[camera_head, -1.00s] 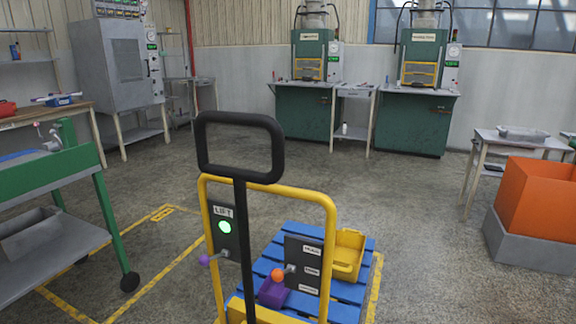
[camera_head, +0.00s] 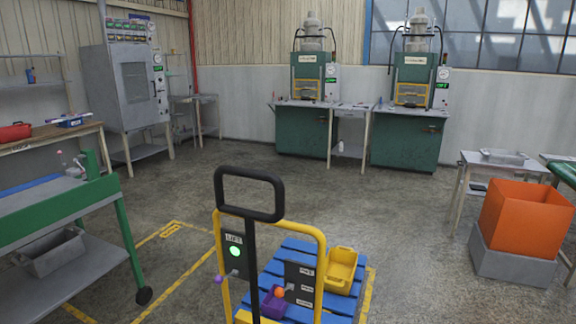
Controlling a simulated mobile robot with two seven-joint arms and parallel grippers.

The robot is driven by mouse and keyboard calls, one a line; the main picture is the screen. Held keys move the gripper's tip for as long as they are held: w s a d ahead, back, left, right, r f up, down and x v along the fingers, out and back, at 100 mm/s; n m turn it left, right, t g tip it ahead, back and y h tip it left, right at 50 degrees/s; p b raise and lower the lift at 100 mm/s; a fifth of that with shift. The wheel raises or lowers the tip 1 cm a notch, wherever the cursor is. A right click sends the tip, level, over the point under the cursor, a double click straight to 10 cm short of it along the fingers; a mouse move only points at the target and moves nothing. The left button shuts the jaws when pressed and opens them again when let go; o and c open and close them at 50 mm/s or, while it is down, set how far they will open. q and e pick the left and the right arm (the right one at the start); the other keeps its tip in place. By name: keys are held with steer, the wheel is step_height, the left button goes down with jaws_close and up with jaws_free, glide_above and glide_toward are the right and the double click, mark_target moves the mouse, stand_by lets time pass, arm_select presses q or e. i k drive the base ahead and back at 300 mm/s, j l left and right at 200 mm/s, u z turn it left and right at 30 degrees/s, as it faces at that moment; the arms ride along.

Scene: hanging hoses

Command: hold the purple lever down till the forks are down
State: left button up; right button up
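The purple lever knob (camera_head: 218,280) sticks out to the left of the LIFT panel (camera_head: 235,252) on a yellow-framed pallet truck (camera_head: 320,262). A round green light (camera_head: 235,251) glows on that panel. A second lever with an orange knob (camera_head: 280,293) sits on the dark panel to the right. The forks are hidden beneath a blue pallet (camera_head: 300,252), so their height cannot be told. Neither of my grippers is in view.
A yellow bin (camera_head: 341,270) and a purple bin (camera_head: 272,304) stand on the pallet. A green workbench (camera_head: 75,207) is at left. An orange crate (camera_head: 525,217) on a grey base is at right. Open concrete floor lies beyond the truck.

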mark_target(218, 279)
steer(key=u, duration=0.45)
steer(key=i+l+u, duration=0.15)
steer(key=l+u, duration=0.2)
steer(key=i+l+u, duration=0.1)
steer(key=l+u, duration=0.6)
steer(key=l, duration=0.6)
steer(key=l+u, duration=0.25)
steer(key=l, duration=1.55)
steer(key=k+l, duration=0.1)
steer(key=l, duration=1.6)
